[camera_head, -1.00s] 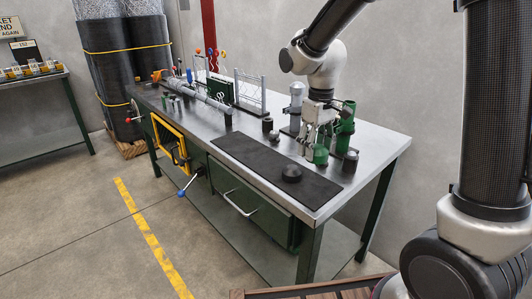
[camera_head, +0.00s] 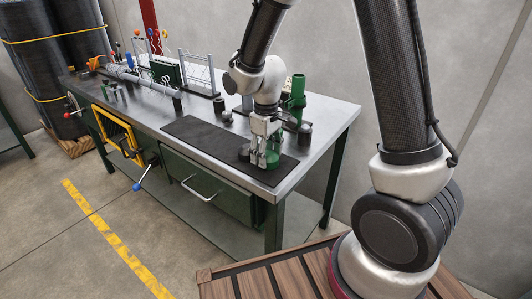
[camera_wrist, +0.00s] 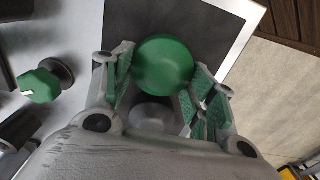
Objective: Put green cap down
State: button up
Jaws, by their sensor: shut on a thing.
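The green cap (camera_head: 270,161) is round and smooth. It also shows in the wrist view (camera_wrist: 163,65), between the finger pads. My gripper (camera_head: 264,156) is shut on the cap and points down over the right end of the black mat (camera_head: 205,130). The cap is low over the mat; I cannot tell whether it touches it. In the wrist view, my gripper (camera_wrist: 160,85) has a green pad on each side of the cap, and a grey round surface shows behind it.
A dark round puck (camera_head: 244,152) is close to the left of my gripper. A dark cylinder (camera_head: 304,134) and a tall green cylinder (camera_head: 296,88) stand behind it to the right. A green knob (camera_wrist: 40,86) shows in the wrist view. The mat's left part is clear.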

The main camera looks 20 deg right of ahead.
jog(key=o, duration=1)
jog(key=shift+f, duration=0.1)
notch_tip(320, 180, up, 11)
jog(key=s+d+r+m+t, duration=0.2)
jog(key=s+d+r+m, duration=0.1)
jog(key=s+d+r, duration=0.55)
jog(key=s+d+m, duration=0.1)
jog(key=s+d, duration=0.1)
jog(key=s, duration=0.2)
jog(key=s+d+r+m+t, duration=0.1)
jog(key=s+d, duration=0.2)
jog(key=s, duration=0.1)
jog(key=s+d+r+m+t, duration=0.1)
jog(key=s+d+m, duration=0.1)
jog(key=s, duration=0.2)
jog(key=shift+d+r, duration=0.25)
jog(key=shift+d, duration=0.05)
